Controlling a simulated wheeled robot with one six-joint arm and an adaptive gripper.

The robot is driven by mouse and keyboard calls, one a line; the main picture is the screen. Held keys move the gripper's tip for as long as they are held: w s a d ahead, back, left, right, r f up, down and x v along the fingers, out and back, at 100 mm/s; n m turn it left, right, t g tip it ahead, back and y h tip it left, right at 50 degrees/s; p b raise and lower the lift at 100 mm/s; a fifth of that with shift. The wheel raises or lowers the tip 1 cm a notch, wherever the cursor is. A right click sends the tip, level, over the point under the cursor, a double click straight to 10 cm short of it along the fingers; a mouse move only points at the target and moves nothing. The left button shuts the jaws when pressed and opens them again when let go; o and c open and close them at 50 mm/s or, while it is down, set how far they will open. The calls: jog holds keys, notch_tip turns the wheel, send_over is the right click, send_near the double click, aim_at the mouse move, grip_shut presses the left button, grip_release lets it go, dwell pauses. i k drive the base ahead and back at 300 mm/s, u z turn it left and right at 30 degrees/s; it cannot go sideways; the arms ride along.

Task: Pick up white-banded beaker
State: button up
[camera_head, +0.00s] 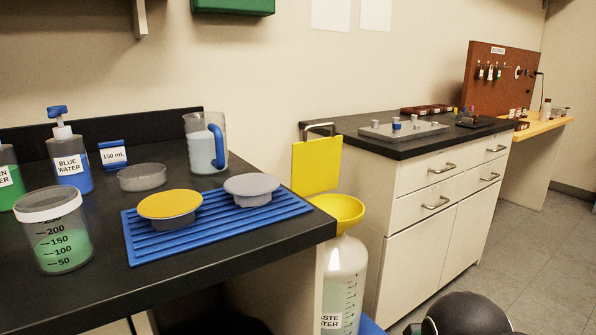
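The white-banded beaker (60,237) stands upright on the black counter at the left front. It is clear, has a white band around its rim, black graduation marks and green liquid in its lower part. Nothing holds it. My gripper is not in view. A dark rounded shape at the bottom right edge is likely part of my own arm, but I cannot be sure.
A blue ribbed mat (270,220) with a yellow-lidded dish (170,204) and a grey-lidded dish (251,186) lies right of the beaker. Behind are a blue water bottle (70,165), a shallow dish (142,177) and a blue-handled jug (200,145). A yellow funnel (340,210) tops a waste bottle.

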aim_at(53, 221)
jog(key=u, duration=1.7)
